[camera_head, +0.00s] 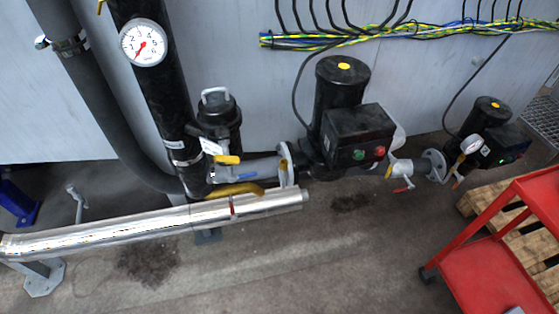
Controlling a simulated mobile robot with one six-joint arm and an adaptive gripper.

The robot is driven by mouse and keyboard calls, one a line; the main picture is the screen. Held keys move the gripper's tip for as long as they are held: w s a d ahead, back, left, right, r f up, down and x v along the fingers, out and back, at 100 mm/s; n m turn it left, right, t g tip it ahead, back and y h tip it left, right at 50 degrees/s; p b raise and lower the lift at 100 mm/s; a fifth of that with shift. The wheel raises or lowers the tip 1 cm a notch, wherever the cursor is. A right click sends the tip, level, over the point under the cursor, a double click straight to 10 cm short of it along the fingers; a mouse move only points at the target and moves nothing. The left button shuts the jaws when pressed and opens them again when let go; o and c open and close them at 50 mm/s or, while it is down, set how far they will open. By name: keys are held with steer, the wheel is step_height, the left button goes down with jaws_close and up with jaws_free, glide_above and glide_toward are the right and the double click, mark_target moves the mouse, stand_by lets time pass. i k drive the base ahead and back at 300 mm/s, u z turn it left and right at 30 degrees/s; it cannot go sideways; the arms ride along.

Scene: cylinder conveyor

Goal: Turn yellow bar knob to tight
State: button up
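Several yellow handles show on the pipework, and I cannot tell for sure which is the yellow bar knob. The largest is a long yellow bar handle (235,189), lying roughly along the pipe just above a silver pipe. A smaller yellow lever (227,159) sits above it, near the foot of the black vertical pipe. A short upright yellow piece (284,164) is at the flange left of the large pump. Whether any of them is tight cannot be seen. My gripper is not in view.
A large black pump (340,95) and a smaller one (487,120) stand along the grey wall. A silver pipe (150,222) crosses low at the left. A red cart (490,270) and wooden pallet (480,202) stand at right. The floor (330,270) in front is clear.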

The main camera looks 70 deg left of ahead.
mark_target(225, 158)
steer(key=z, duration=0.1)
steer(key=k, duration=1.8)
steer(key=u, duration=2.2)
steer(key=i, duration=0.25)
steer(key=z, duration=0.45)
